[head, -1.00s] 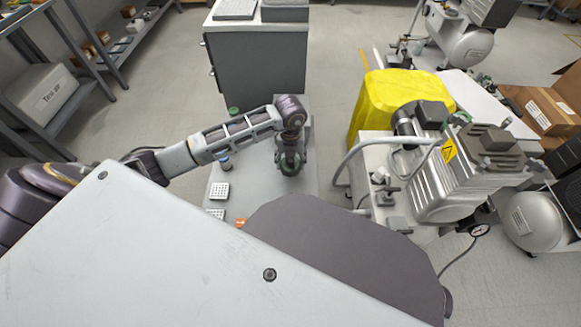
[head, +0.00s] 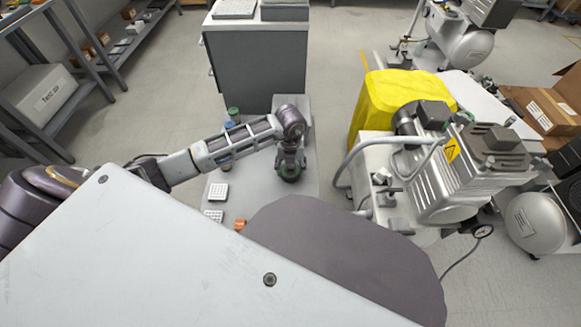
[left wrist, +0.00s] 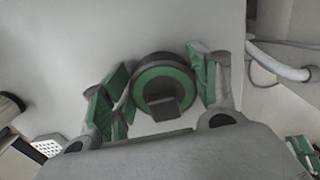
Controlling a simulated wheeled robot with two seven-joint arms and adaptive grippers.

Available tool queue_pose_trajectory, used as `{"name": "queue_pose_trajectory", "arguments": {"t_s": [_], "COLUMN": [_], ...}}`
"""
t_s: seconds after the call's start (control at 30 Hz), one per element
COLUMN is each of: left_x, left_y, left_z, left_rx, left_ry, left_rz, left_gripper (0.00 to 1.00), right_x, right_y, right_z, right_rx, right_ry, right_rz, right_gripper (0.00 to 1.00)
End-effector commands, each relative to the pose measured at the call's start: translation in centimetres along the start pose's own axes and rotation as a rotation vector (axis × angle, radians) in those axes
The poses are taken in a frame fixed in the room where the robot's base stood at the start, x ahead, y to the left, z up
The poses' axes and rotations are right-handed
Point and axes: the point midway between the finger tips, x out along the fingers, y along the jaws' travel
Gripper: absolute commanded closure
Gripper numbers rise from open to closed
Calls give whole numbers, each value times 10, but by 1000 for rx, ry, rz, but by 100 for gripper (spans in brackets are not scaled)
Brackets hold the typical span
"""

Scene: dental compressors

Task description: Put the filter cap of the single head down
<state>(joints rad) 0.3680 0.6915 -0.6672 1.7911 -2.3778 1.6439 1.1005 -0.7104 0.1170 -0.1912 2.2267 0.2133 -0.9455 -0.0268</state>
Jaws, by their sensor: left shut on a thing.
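The filter cap (left wrist: 160,74) is a dark round part with a green ring and a dark block at its middle. In the left wrist view it sits between the green-padded fingers of my left gripper (left wrist: 162,92), which is shut on it. In the head view my left gripper (head: 290,172) points down over the grey table (head: 247,185), its tip low. I cannot tell whether the cap touches the tabletop. The compressor with the finned grey head (head: 465,165) stands right of the table. My right gripper is not in view.
White gridded blocks (head: 218,191) and an orange part (head: 240,223) lie on the table's left side. Green and blue round items (head: 233,114) stand behind my arm. A grey cabinet (head: 255,68) stands at the back.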

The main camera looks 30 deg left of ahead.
Motion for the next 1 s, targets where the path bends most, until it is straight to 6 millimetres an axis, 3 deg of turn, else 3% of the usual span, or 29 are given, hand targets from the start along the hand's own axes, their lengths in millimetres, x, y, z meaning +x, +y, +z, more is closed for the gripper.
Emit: {"name": "queue_pose_trajectory", "arguments": {"t_s": [0.1, 0.13, 0.27, 0.73, 1.0], "left_x": [3, 2, 2, -1, -23], "left_y": [0, 0, 0, 0, 0], "left_z": [0, 0, 0, 0, 1], "left_rx": [0, 0, 0, 0, 0], "left_ry": [0, 0, 0, 0, -2], "left_rz": [0, 0, 0, 0, -1], "left_gripper": [58, 36, 19, 18, 18], "right_x": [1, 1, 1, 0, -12], "right_y": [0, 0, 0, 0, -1], "right_z": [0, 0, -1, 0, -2], "right_rx": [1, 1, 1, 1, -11], "right_ry": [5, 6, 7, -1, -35], "right_rz": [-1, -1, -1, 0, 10], "right_gripper": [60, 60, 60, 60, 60]}}
